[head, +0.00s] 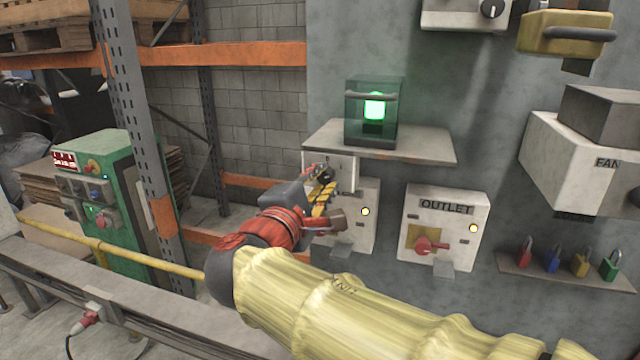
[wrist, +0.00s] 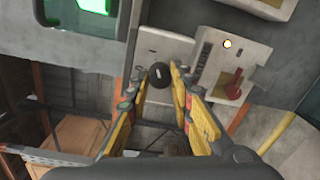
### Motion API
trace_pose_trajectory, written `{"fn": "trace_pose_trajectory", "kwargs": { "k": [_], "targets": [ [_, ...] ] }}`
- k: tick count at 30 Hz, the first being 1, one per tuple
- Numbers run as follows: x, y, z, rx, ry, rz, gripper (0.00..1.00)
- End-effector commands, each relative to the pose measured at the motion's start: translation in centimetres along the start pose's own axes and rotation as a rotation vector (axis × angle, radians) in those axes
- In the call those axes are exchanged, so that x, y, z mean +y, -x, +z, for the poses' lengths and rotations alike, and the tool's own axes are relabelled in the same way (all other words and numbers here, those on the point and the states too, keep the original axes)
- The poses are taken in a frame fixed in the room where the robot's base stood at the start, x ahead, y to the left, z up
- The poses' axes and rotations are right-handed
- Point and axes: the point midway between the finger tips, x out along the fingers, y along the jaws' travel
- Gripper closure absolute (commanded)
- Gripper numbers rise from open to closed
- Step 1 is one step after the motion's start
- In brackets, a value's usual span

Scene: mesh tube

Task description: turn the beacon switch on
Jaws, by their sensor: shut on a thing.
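The beacon (head: 374,106) is a lamp glowing green inside a dark glass case on a shelf; its green glow also shows at the top left of the wrist view (wrist: 93,5). The beacon switch is a white plate (head: 342,168) just under that shelf. In the wrist view the plate (wrist: 172,48) carries a round black knob (wrist: 158,76) with a light mark. My gripper (head: 324,178) reaches up to the plate. In the wrist view its yellow-padded fingers (wrist: 157,84) are on either side of the knob, shut on it. In the head view my gripper hides the knob.
Directly below is a panel with a yellow light (head: 365,212); its red lever (wrist: 232,84) shows in the wrist view. The OUTLET panel (head: 448,212) is to the right. The shelf (head: 425,146) overhangs the switch. A grey rack post (head: 140,130) stands left.

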Motion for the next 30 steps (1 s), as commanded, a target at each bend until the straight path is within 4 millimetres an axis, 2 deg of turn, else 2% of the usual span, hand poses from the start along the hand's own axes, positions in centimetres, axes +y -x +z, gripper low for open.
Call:
{"fn": "trace_pose_trajectory", "kwargs": {
  "k": [4, 5, 14, 24, 30],
  "targets": [
    [-0.1, 0.0, 0.0, 0.0, 0.0, -0.001, 1.0],
    [-0.1, 0.0, 0.0, 0.0, 0.0, -0.001, 0.77],
    [0.0, 0.0, 0.0, 0.0, 0.001, 0.0, 0.6],
    [0.0, 0.1, 0.0, 0.001, 0.0, 0.0, 0.59],
    [0.1, 2.3, -0.1, 0.004, -0.001, 0.002, 0.59]
  ]
}}
